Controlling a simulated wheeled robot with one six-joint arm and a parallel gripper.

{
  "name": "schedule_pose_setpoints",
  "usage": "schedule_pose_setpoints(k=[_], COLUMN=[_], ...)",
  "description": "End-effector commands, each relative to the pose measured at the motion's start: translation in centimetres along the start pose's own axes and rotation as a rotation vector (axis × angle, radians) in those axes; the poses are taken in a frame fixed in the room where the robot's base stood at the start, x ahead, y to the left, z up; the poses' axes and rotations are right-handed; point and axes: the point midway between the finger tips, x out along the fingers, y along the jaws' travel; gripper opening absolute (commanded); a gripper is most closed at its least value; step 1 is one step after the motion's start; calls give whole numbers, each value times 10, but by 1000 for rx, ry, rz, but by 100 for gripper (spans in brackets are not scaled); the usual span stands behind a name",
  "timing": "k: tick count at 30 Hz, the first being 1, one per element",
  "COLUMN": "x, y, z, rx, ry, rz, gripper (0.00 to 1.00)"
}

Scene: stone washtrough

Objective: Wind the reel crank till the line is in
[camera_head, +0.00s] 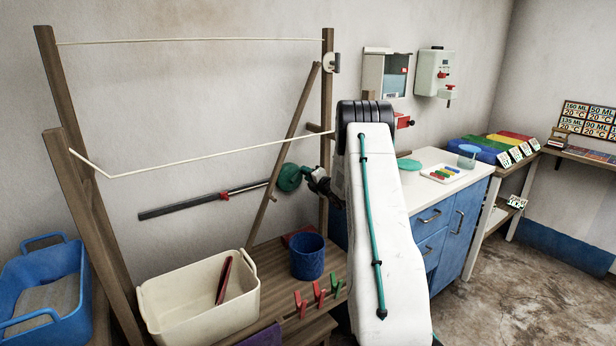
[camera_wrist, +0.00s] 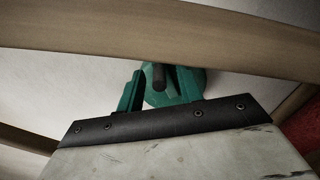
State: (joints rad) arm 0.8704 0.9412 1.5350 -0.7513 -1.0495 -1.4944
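A round green reel (camera_head: 289,177) is at the slanted wooden pole by the wall, left of my gripper (camera_head: 314,180). In the wrist view the green reel (camera_wrist: 170,93) lies behind a dark peg-like crank handle (camera_wrist: 159,76). My gripper (camera_wrist: 160,84) has its two green fingers apart, one on each side of the handle, with gaps showing on both sides. Whether the fingertips reach past the handle I cannot tell. A pale line (camera_head: 200,158) runs from the left wooden posts to the right post, sagging near its left end. A second line (camera_head: 190,41) runs taut above it.
A cream basin (camera_head: 160,308), a blue cup (camera_head: 307,258) and several pegs (camera_head: 319,295) occupy the wooden bench below. A blue cabinet (camera_head: 436,242) stands right of my arm. A wooden beam (camera_wrist: 90,38) crosses close above the fingers in the wrist view.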

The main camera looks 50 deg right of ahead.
Motion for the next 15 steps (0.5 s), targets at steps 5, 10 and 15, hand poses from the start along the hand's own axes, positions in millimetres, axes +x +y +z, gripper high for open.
schedule_pose_setpoints(k=[5, 10, 15], x=[-1, -18, -49], y=[0, 1, 0], z=[0, 2, 2], rx=[0, 0, 1], ry=[0, -1, -2], rz=[0, 0, -2], gripper=[36, 36, 36])
